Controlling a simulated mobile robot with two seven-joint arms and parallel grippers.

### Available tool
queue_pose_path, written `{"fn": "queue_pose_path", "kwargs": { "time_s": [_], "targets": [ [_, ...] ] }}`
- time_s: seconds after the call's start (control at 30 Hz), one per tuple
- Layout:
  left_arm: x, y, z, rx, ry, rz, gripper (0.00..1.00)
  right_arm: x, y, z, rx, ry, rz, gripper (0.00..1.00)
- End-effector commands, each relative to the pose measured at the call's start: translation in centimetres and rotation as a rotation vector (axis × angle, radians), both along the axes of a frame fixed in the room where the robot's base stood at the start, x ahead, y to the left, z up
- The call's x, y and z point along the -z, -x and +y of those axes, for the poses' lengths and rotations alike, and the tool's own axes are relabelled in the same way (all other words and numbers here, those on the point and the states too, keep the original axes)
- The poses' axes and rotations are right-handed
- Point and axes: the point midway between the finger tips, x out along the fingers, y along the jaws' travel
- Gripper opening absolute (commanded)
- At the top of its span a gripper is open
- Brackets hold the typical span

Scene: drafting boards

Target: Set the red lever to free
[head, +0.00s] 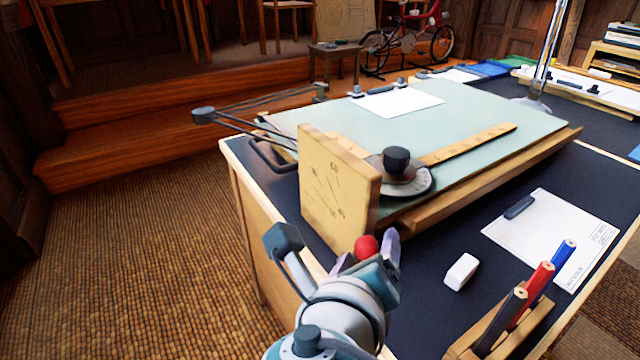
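The red lever's round red knob (366,246) shows just below the drafting board's front left corner; its shaft is hidden. My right gripper (367,250) reaches up from the bottom, with its two pale fingers apart on either side of the knob. The gap looks slightly wider than the knob, so the gripper looks open; contact is unclear. A cream panel (335,190) with printed lines and marks stands upright just above the knob. A black knob on a round graduated dial (415,182) sits behind the panel. No "free" mark is readable. My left gripper is not in view.
The pale green board (480,115) carries a wooden ruler (470,144) and a white sheet (398,101). On the dark desk top are a white eraser (461,271), a paper sheet (545,245) and a pencil holder (505,335). Black-ended rods (240,122) project left over the floor.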

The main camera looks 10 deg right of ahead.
Motion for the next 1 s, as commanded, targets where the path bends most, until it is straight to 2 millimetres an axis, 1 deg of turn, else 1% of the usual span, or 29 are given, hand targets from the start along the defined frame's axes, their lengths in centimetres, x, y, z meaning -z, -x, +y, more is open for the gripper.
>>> {"fn": "queue_pose_path", "kwargs": {
  "time_s": [0.17,0.27,0.37,0.5,0.7,0.83,1.0],
  "targets": [
    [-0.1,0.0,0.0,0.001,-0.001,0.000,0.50,-0.1,0.0,0.1,-0.002,-0.002,0.000,0.70],
    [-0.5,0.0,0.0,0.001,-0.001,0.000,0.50,-0.5,0.6,0.5,-0.004,-0.004,0.000,0.70],
    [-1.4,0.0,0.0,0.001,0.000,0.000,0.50,-1.3,1.9,1.3,-0.003,-0.005,0.002,0.70],
    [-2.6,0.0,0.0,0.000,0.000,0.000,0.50,-2.6,4.2,2.6,-0.003,-0.005,0.003,0.70],
    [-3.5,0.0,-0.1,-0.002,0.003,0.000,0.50,-3.8,6.8,4.1,-0.002,-0.003,0.001,0.70],
    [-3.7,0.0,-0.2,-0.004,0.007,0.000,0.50,-4.1,7.6,4.6,-0.001,-0.001,0.000,0.70],
    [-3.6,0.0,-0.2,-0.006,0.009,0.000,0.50,-4.1,7.8,4.6,-0.001,0.000,-0.001,0.70]
  ]
}}
